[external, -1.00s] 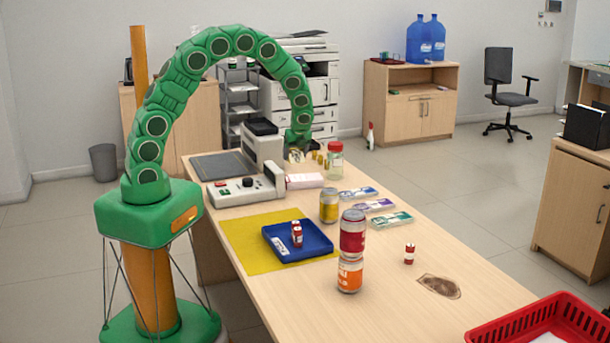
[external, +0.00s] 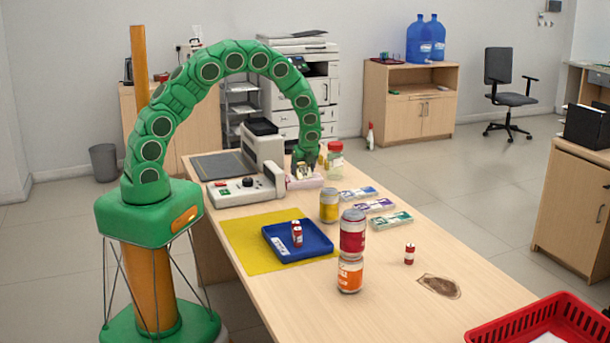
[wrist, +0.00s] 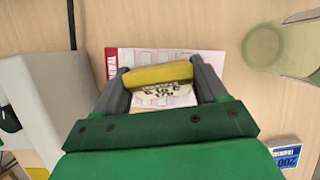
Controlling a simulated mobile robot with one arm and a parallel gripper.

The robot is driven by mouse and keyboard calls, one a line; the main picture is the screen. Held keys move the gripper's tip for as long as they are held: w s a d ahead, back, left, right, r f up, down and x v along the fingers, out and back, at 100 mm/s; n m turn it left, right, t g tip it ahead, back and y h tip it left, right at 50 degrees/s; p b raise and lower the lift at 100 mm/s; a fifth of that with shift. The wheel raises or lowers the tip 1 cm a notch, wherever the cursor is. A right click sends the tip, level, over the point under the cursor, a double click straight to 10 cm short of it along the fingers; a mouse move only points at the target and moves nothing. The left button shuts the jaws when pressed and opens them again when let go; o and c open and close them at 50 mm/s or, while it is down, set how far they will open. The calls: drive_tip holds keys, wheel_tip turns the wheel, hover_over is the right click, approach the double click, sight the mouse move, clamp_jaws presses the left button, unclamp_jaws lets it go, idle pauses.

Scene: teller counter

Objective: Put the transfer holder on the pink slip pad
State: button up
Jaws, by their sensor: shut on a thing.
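The transfer holder (wrist: 160,76) is a yellow piece with a pale, printed face. My gripper (wrist: 161,70) is shut on it, with a dark finger at each side. The pink slip pad (wrist: 151,57) lies on the counter below, partly hidden by the holder and fingers; it has a red printed edge. In the external view, my gripper (external: 304,168) is above the pink slip pad (external: 306,182). Whether the holder touches the pad I cannot tell.
A grey counter machine (external: 262,160) stands left of the pad. A red-lidded jar (external: 335,162) stands close on the right. A yellow can (external: 329,206) and several banded note bundles (external: 374,205) are nearer. A blue tray (external: 313,247) lies on a yellow mat (external: 240,240).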

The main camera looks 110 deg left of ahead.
drive_tip(key=o, duration=1)
drive_tip(key=shift+f, duration=0.15)
drive_tip(key=shift+o, duration=0.2)
drive_tip(key=v, duration=1.2)
drive_tip(key=shift+s, duration=0.1)
